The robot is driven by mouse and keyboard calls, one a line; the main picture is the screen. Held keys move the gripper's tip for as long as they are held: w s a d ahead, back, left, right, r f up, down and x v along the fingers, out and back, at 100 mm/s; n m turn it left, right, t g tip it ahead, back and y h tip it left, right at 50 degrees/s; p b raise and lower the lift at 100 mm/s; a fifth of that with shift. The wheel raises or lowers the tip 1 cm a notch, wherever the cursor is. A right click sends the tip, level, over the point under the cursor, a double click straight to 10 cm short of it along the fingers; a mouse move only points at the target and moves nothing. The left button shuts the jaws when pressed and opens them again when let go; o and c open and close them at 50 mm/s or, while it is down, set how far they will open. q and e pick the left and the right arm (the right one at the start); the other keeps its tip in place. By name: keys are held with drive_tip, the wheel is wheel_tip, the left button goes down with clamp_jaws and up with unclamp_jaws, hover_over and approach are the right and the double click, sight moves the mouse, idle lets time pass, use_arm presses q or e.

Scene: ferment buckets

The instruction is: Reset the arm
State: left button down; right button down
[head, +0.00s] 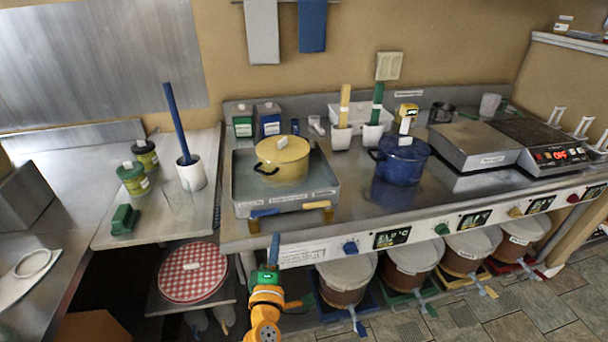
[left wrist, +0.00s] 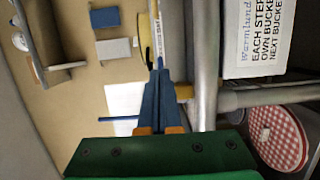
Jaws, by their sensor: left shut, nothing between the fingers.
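My left gripper (head: 275,240) is in front of the counter's front edge, below the tray with the yellow pot (head: 283,160). Its blue fingers are together and nothing is between them. In the left wrist view the closed fingers (left wrist: 159,75) point away from the green palm, with a grey metal rail just to their right. My orange forearm comes up from the bottom of the head view. My right arm and gripper are not in view.
A metal tray (head: 245,209) holds the yellow pot. A blue pot (head: 400,168) stands to its right on the counter. Several lidded buckets (head: 345,272) stand under the counter. A red checked round cloth (head: 193,272) lies on a low shelf at left. Floor is clear at right.

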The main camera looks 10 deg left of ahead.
use_arm(q)
drive_tip(key=s+d+f+m+g+h, duration=0.1)
drive_tip(key=s+f+m+g, duration=0.3)
drive_tip(key=f, duration=0.4)
drive_tip(key=s+d+f+m+g+h, duration=0.1)
drive_tip(key=s+f+m+h, duration=0.1)
drive_tip(key=s+f+m, duration=0.5)
drive_tip(key=s+d+f+m+g+h, duration=0.1)
drive_tip(key=s+f+m+g, duration=0.15)
drive_tip(key=s+f, duration=0.45)
drive_tip(key=s+a+f+m+g, duration=0.2)
drive_tip(key=s+f+m+g, duration=0.1)
drive_tip(key=s, duration=0.5)
drive_tip(key=s+a+f+m+g+y, duration=0.1)
drive_tip(key=s+a+f+m+g, duration=0.1)
drive_tip(key=s+f, duration=0.4)
drive_tip(key=s+a+f+m+g, duration=0.3)
drive_tip(key=s+f+g, duration=0.1)
drive_tip(key=s, duration=0.6)
drive_tip(key=shift+s+f+m, duration=0.2)
drive_tip(key=shift+f+m, duration=0.15)
drive_tip(key=shift+f, duration=0.05)
